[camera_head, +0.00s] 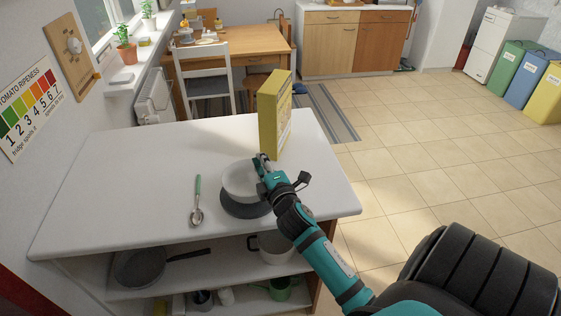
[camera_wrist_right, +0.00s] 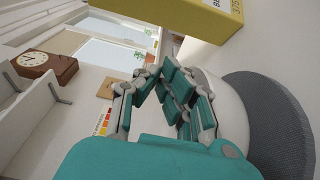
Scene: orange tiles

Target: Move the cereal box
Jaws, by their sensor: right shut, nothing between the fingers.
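The yellow cereal box (camera_head: 272,115) stands upright near the right back edge of the white counter (camera_head: 130,170). Its lower part also shows at the top of the right wrist view (camera_wrist_right: 190,14). My right gripper (camera_head: 262,164) is shut and empty, just in front of the box and apart from it. In the right wrist view its fingertips (camera_wrist_right: 160,72) are drawn together, with the box beyond them. The gripper is over the right side of a white bowl (camera_head: 238,182) and hides part of it. My left gripper is not in view.
The bowl sits on a dark round plate (camera_head: 243,207), with a green-handled spoon (camera_head: 196,203) to its left. The counter's back left is clear. Below are shelves with a pan (camera_head: 140,268) and a pot (camera_head: 275,247). A white chair (camera_head: 204,80) and wooden table (camera_head: 240,42) stand behind.

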